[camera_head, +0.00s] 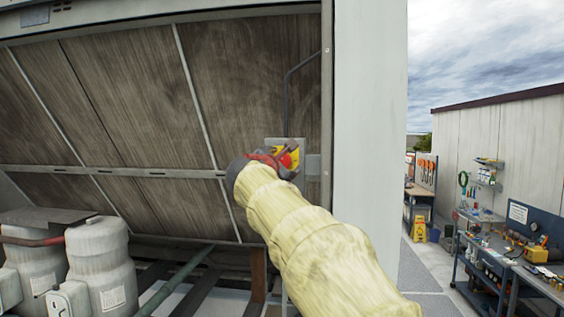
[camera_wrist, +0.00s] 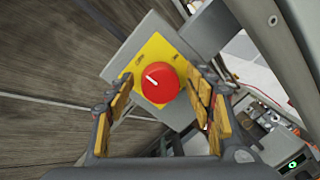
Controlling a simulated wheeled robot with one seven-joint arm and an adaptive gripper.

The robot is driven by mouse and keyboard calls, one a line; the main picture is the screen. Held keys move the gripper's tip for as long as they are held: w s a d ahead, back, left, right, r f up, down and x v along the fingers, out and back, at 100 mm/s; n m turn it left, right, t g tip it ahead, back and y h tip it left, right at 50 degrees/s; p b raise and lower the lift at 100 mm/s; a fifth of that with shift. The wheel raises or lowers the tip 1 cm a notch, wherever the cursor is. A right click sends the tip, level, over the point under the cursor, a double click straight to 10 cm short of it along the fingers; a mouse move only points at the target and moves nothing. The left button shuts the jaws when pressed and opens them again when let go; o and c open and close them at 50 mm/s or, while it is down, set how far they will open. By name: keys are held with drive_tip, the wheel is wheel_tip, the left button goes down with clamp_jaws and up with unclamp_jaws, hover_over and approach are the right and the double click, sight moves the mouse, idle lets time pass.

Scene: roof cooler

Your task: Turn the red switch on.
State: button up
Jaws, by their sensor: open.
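The red switch (camera_wrist: 160,82) is a round red knob with a white mark on a yellow plate (camera_wrist: 152,50), fixed to a grey box (camera_wrist: 132,47). In the wrist view the white mark points to the upper left. My gripper (camera_wrist: 160,88) is open, with its yellow-padded fingers on either side of the knob. I cannot tell whether the fingers touch it. In the head view the switch (camera_head: 293,155) is partly hidden behind my gripper (camera_head: 281,160), at the right end of the brown panel.
A pale post (camera_head: 368,130) stands just right of the switch. A conduit (camera_head: 286,95) runs up from the box. Grey tanks (camera_head: 100,262) stand lower left. A workbench (camera_head: 500,265) with tools and a yellow floor sign (camera_head: 420,229) are at the right.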

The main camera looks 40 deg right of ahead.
drive_tip(key=shift+c, duration=0.8)
drive_tip(key=c, duration=1)
drive_tip(key=shift+f+m, duration=0.1)
drive_tip(key=shift+m, duration=0.2)
drive_tip(key=m+b, duration=0.3)
drive_tip(key=shift+f, duration=0.1)
drive_tip(key=m+b, duration=0.2)
drive_tip(key=m, duration=0.2)
drive_tip(key=shift+m+y+b, duration=0.4)
drive_tip(key=m+b, duration=0.2)
drive_tip(key=m, duration=0.3)
drive_tip(key=shift+y+b, duration=0.4)
drive_tip(key=shift+m+b, duration=0.9)
drive_tip(key=shift+m, duration=0.9)
drive_tip(key=shift+t+y, duration=0.3)
